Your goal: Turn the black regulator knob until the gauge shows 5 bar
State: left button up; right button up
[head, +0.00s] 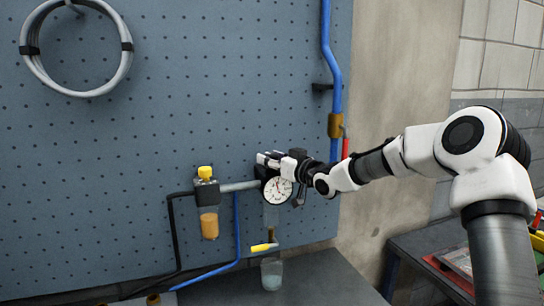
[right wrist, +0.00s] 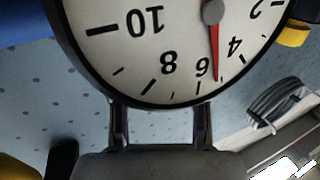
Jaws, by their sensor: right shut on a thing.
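The round white gauge (head: 277,189) with a black rim sits on the pipework at the board. In the right wrist view its dial (right wrist: 175,45) is large and upside down. The red needle points between 4 and 6, nearer 6, a little above 5. My right gripper (head: 270,160) is at the top of the gauge in the head view. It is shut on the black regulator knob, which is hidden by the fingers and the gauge. In the right wrist view the two fingers run up behind the gauge rim. My left gripper is not in view.
Left of the gauge, a filter with a yellow cap (head: 205,172) and amber bowl joins a grey pipe. Below are a yellow lever (head: 263,247) and a clear cup (head: 271,274). A blue pipe (head: 328,50) runs down at right. A hose coil (head: 75,90) hangs upper left.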

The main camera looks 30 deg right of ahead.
jog(key=shift+f, duration=0.15)
jog(key=o, duration=1.1)
jog(key=shift+o, duration=0.3)
jog(key=shift+w, duration=0.25)
jog(key=s, duration=0.7)
jog(key=shift+s+d, duration=0.15)
jog(key=shift+d, duration=0.25)
jog(key=shift+f, duration=0.1)
